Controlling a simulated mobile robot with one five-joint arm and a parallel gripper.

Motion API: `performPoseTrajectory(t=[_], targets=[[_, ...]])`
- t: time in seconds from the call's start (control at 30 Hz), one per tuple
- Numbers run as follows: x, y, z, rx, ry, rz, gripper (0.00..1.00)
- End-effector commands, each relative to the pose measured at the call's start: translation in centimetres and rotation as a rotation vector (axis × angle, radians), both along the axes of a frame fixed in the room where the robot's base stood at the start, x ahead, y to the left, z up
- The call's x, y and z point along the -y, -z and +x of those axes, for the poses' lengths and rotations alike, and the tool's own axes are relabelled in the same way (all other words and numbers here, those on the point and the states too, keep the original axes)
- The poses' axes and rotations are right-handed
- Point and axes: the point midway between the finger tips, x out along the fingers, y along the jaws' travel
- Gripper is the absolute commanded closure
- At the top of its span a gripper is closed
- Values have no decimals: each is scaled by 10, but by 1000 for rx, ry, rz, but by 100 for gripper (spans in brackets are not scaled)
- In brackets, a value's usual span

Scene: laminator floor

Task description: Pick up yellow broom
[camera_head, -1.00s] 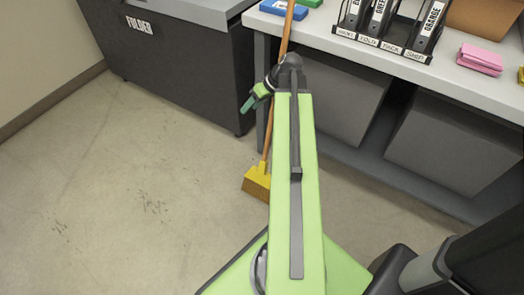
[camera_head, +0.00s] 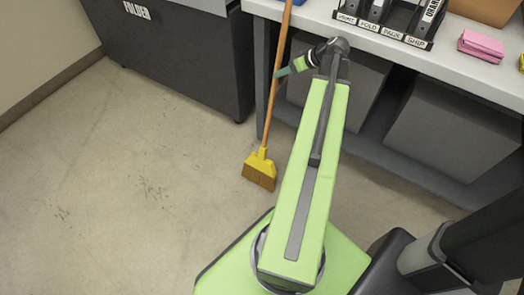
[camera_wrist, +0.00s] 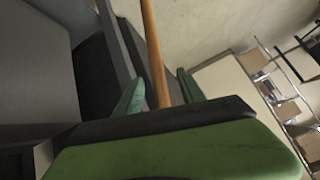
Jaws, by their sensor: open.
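The yellow broom (camera_head: 259,169) stands upright on the floor, leaning by the front of the table, with its yellow head down and its orange-brown handle rising past the table edge. In the wrist view the broom's handle (camera_wrist: 153,50) runs between the two green fingers. My gripper (camera_head: 281,72) is open at the handle, about level with the upper part of the dark cabinet. The fingers stand on either side of the handle in the wrist view (camera_wrist: 160,92). I cannot tell whether either finger touches it.
A dark cabinet labelled FOLDER (camera_head: 175,50) stands at the left. A grey table (camera_head: 390,52) holds a black file rack (camera_head: 385,25) and pink pads (camera_head: 481,45). Grey boxes (camera_head: 450,130) sit beneath it. The floor at left is clear.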

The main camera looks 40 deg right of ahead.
Motion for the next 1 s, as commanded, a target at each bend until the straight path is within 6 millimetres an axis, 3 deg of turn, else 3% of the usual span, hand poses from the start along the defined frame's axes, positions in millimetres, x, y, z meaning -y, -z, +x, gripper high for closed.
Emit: performPoseTrajectory(t=[0.17,0.4,0.67,1.0], targets=[[-1,6,4,-1,-1,1,53],[-5,40,29,0,-2,-1,53],[-7,39,34,-1,-2,0,53],[-7,39,34,-1,-2,1,98]])
